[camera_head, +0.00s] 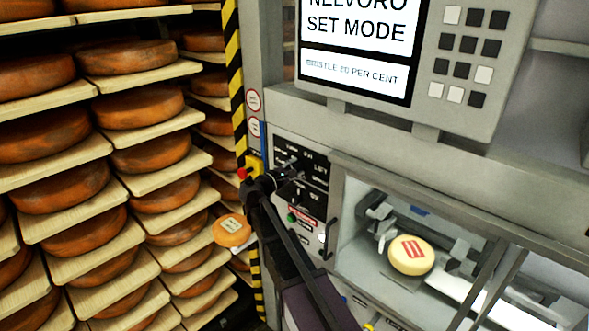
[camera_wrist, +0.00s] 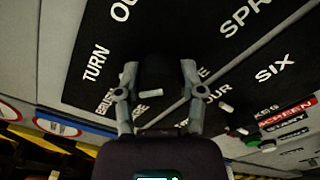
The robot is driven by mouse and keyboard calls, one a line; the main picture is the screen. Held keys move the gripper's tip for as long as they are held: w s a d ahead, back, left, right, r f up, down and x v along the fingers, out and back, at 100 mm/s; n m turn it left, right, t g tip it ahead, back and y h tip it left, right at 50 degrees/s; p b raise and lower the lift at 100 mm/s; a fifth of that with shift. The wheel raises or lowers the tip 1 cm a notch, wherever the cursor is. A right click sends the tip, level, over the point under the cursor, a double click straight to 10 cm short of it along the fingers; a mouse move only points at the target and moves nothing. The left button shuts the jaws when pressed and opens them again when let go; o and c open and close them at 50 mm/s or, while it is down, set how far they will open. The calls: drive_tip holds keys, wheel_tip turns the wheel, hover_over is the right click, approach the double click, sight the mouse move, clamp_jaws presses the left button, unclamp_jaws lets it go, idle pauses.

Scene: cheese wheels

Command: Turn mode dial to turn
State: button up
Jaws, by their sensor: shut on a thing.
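The mode dial (camera_wrist: 158,75) is a dark knob on a black control panel (camera_wrist: 110,50), between my two fingers in the wrist view. My gripper (camera_wrist: 157,85) is shut on it, with one finger on either side. White lettering around it includes TURN, upper left of the knob. I cannot tell which word the dial points at. In the head view my gripper (camera_head: 272,181) reaches the left part of the panel (camera_head: 322,172) and hides the dial.
A screen (camera_head: 352,72) above reads SET MODE and a per cent line, with a keypad (camera_head: 464,55) beside it. A pale cheese wheel (camera_head: 411,254) with a red mark sits inside the machine at right. Shelves of orange wheels (camera_head: 160,145) stand left. A red button (camera_head: 242,173) is close to my gripper.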

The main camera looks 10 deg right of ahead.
drive_tip(key=m, duration=0.5)
drive_tip(key=shift+m, duration=0.3)
idle(0.4)
drive_tip(key=o, duration=1.1)
drive_tip(key=shift+d, duration=0.1)
drive_tip(key=shift+o, duration=0.2)
drive_tip(key=v, duration=1.2)
